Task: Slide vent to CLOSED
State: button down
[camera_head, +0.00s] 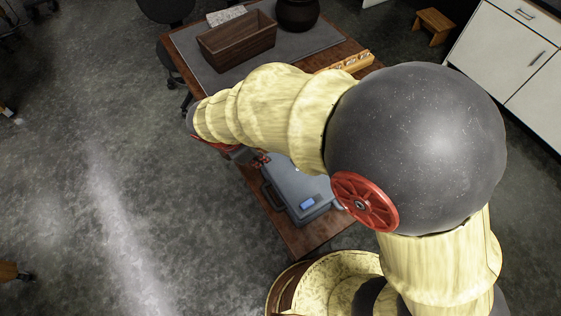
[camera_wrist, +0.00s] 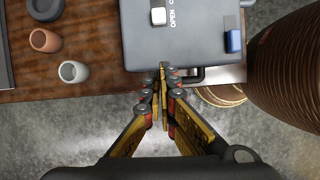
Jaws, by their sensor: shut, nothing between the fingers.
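The vent's grey case (camera_wrist: 200,50) lies on the wooden table, and it also shows in the head view (camera_head: 290,180), partly behind my arm. A white slider knob (camera_wrist: 158,16) sits on its top face beside the printed word OPEN. Another printed word, starting with C, is cut off at the upper picture edge. My gripper (camera_wrist: 162,70) is shut and empty, its tips at the case's near edge in the wrist view, below the white knob. I cannot tell whether the tips touch the case. In the head view my gripper is mostly hidden by my arm.
The case has a blue part (camera_wrist: 233,41) and a black handle (camera_wrist: 195,76). Left of it on the table stand a terracotta cup (camera_wrist: 45,41), a pale cup (camera_wrist: 74,72) and a dark ring (camera_wrist: 45,8). A wooden box (camera_head: 236,42) and dark pot (camera_head: 297,14) stand farther back.

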aim_at(283, 167)
jog(key=shift+n, duration=0.3)
jog(key=b+x, duration=0.3)
jog(key=x, duration=0.6)
jog(key=shift+f, duration=0.35)
jog(key=w+d, duration=0.2)
jog(key=shift+d+f+b, duration=0.2)
jog(key=shift+d+b, duration=0.15)
jog(key=shift+w+d, duration=0.3)
jog(key=shift+d, duration=0.05)
